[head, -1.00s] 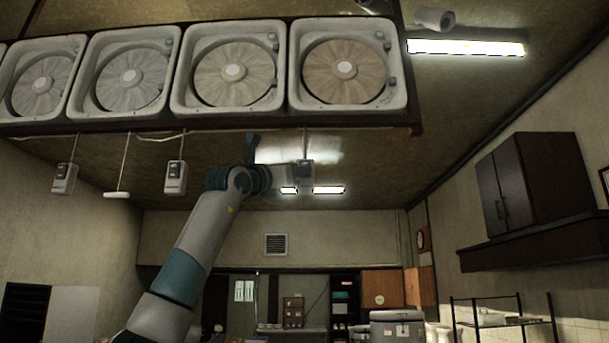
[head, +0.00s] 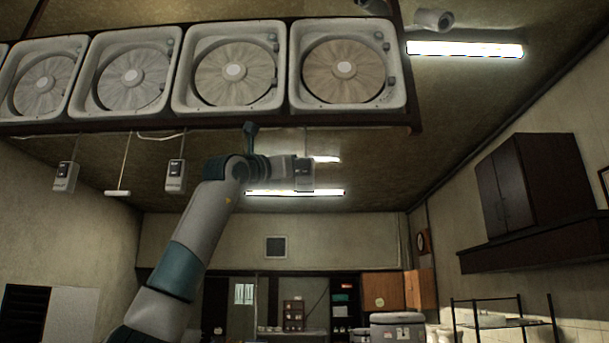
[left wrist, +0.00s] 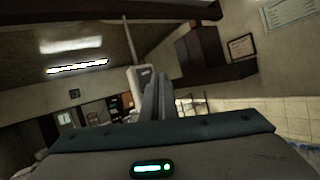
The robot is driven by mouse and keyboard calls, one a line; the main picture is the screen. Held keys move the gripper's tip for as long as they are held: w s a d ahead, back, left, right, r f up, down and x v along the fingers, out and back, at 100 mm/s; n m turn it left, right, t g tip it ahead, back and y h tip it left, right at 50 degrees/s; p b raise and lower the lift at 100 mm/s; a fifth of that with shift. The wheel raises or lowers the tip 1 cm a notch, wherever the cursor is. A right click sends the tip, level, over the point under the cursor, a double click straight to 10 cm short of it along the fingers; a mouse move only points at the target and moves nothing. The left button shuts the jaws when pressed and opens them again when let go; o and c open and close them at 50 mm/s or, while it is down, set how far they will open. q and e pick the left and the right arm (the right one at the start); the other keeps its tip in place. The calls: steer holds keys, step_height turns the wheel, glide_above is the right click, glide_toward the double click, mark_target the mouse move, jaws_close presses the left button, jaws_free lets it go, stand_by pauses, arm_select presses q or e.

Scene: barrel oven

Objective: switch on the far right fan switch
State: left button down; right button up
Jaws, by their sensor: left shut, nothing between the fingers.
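The far right fan switch (head: 304,174) is a small grey box hanging on a thin rod under the rightmost fan (head: 343,70). My left gripper (head: 288,168) is raised at its left side in the head view, and its tips overlap the box there. In the left wrist view, the pale switch box (left wrist: 143,78) hangs just beyond and left of the gripper's fingers (left wrist: 158,85). The fingers are together and empty. I cannot tell whether they touch the box, and the switch's position is too small to read. My right gripper is not in view.
Two similar switch boxes, one at the far left (head: 65,176) and one in the middle (head: 175,176), hang farther left. A white handle (head: 118,193) hangs between them. The row of fans sits in a dark frame (head: 210,122) above my arm. A dark cabinet (head: 535,185) is on the right wall.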

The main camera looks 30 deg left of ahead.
arm_select(q)
steer(key=s, duration=0.1)
steer(key=s+d+b, duration=0.2)
steer(key=shift+s+d+r, duration=0.1)
steer(key=shift+s+r, duration=0.15)
steer(key=shift+w+f, duration=0.1)
stand_by(0.5)
